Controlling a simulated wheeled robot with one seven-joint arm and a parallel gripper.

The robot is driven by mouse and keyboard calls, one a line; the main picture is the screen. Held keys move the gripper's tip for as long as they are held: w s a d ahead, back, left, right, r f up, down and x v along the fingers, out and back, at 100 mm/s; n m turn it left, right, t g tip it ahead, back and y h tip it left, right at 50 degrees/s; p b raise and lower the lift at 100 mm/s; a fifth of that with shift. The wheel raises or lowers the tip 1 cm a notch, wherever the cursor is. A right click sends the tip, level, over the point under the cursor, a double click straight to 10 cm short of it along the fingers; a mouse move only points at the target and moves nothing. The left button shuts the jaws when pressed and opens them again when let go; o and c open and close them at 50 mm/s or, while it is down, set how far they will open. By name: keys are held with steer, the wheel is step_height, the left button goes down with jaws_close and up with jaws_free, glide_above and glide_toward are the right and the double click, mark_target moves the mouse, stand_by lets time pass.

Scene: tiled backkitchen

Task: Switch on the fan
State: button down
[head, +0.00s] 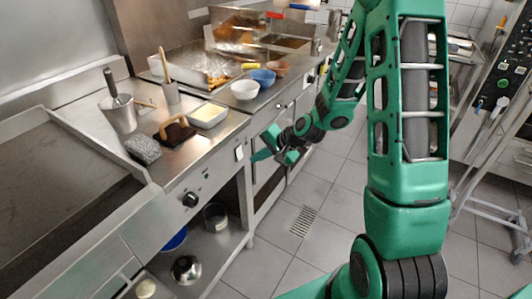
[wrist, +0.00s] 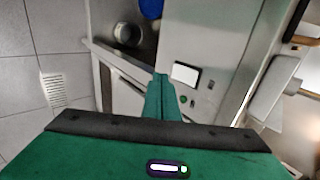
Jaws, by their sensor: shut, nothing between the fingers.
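A white switch plate (head: 239,152) sits on the steel front panel of the counter, near its right corner. It also shows in the wrist view (wrist: 185,73), just right of my fingertips. My gripper (head: 262,155) is shut and empty, in front of the counter and slightly right of the switch. In the wrist view its closed green fingers (wrist: 161,80) point toward the panel. I cannot tell whether they touch it. The switch's on or off position is too small to read. I cannot make out a fan.
A black knob (head: 190,199) is on the same panel. A small green button (wrist: 183,98) shows near the switch. The tiled floor right of the counter is clear.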

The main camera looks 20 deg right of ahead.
mark_target(241, 155)
steer(key=shift+w+a+f, duration=0.2)
steer(key=shift+w+a, duration=0.4)
steer(key=shift+w, duration=0.25)
steer(key=shift+w+a+f, duration=0.15)
steer(key=shift+w+a, duration=0.45)
steer(key=shift+w, duration=0.2)
steer(key=shift+w+a, duration=0.1)
steer(key=shift+r, duration=0.1)
steer(key=shift+r, duration=0.75)
